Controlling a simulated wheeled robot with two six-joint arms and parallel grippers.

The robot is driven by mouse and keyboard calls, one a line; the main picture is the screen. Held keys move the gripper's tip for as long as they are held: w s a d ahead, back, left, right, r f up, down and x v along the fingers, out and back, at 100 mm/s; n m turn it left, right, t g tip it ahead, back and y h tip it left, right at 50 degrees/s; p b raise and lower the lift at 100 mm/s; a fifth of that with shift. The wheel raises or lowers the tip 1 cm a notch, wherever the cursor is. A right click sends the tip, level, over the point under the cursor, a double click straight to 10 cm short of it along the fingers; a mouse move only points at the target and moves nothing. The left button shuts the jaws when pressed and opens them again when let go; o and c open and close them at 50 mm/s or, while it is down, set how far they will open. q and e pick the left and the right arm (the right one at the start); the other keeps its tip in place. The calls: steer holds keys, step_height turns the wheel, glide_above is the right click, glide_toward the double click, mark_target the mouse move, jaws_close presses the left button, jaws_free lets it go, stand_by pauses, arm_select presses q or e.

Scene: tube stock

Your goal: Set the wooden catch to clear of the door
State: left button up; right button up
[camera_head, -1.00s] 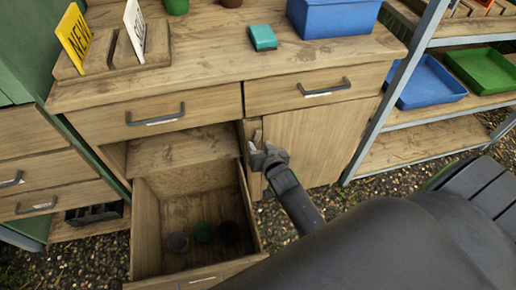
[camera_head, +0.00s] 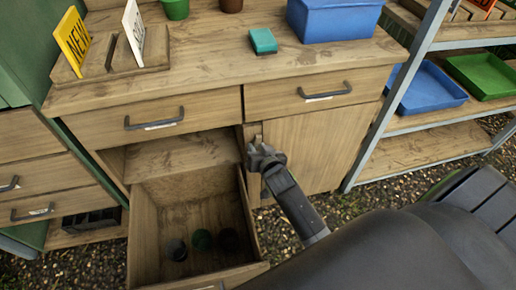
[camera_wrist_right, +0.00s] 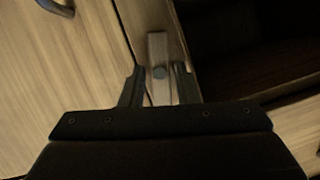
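The wooden catch (camera_wrist_right: 158,48) is a small pale bar with a round grey pivot, on the post between the cupboard door and the open drawer bay. It runs roughly upright in the right wrist view; in the head view it is small and partly behind my gripper. The closed door (camera_head: 318,150) is plain wood and also fills the left of the wrist view (camera_wrist_right: 60,85). My right gripper (camera_head: 262,158) is at the catch, one finger on each side of it (camera_wrist_right: 160,85). The fingers stand apart, with a small gap at the left one. My left gripper is not seen.
An open drawer (camera_head: 140,235) with several dark pots juts out left of the catch. A closed drawer (camera_head: 285,97) with a dark handle is above the door. A metal shelf rack (camera_head: 385,118) stands right of the cabinet.

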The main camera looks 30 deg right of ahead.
jaws_close()
steer(key=shift+a+n+h, duration=0.1)
steer(key=shift+n+h, duration=0.6)
steer(key=shift+n, duration=0.1)
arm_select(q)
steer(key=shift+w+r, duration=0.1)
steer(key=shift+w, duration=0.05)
arm_select(e)
steer(key=shift+o, duration=1.4)
jaws_free()
steer(key=shift+o, duration=0.3)
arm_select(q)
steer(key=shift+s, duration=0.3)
